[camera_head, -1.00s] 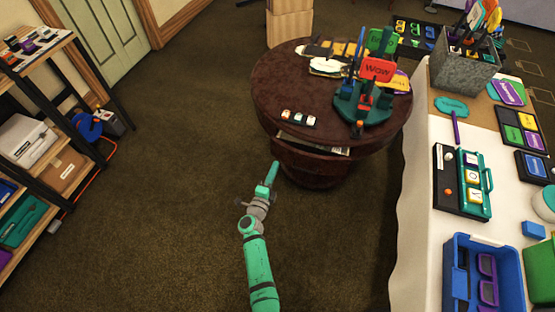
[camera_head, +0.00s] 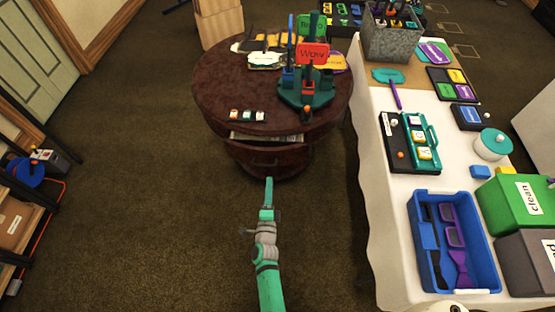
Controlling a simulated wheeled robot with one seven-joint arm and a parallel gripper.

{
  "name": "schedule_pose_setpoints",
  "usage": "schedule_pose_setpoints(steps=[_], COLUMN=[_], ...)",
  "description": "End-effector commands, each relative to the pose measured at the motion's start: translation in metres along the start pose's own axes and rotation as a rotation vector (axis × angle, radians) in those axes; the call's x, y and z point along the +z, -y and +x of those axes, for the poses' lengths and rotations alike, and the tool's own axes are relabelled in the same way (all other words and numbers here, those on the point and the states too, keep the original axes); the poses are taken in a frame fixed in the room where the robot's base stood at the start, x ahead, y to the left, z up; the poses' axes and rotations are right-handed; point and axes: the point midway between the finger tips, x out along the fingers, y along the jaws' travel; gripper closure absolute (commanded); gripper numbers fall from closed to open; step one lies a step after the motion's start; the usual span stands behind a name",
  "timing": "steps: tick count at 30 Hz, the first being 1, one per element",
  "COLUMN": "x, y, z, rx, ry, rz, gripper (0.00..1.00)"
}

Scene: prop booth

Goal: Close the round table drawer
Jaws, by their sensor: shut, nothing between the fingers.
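The round table (camera_head: 215,90) is dark reddish brown and stands upper centre in the head view. Its drawer (camera_head: 266,157) faces me and is pulled out, with pale papers (camera_head: 265,137) showing in the gap under the tabletop. The drawer front has a small dark handle. My gripper (camera_head: 269,183) is shut and empty. It is in front of the drawer, a little below its front in the picture, and seems apart from it. My green arm reaches up from the bottom of the view.
A long white-covered table (camera_head: 380,215) with a blue crate (camera_head: 419,251) and props stands close on the right. A shelf (camera_head: 20,205) is at the left. Signs on a teal stand (camera_head: 318,97) and cards top the round table. Carpet left of my arm is clear.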

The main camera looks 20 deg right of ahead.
Motion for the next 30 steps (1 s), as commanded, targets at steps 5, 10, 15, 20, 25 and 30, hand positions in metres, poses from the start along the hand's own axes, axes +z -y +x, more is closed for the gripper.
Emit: schedule_pose_setpoints(steps=[5, 10, 15, 20, 25, 30], x=[-0.025, -0.030, -0.029, -0.029, -0.030, -0.030], y=[-0.006, -0.008, -0.008, -0.009, -0.010, -0.011], z=[-0.011, -0.010, 0.010, 0.038, 0.069, 0.097], rx=[0.030, 0.038, 0.037, 0.036, 0.036, 0.037], ry=[-0.017, -0.020, -0.018, -0.018, -0.018, -0.017], rz=[0.000, 0.000, 0.000, -0.001, -0.001, -0.001], gripper=[1.00, 1.00, 1.00, 1.00, 1.00, 1.00])
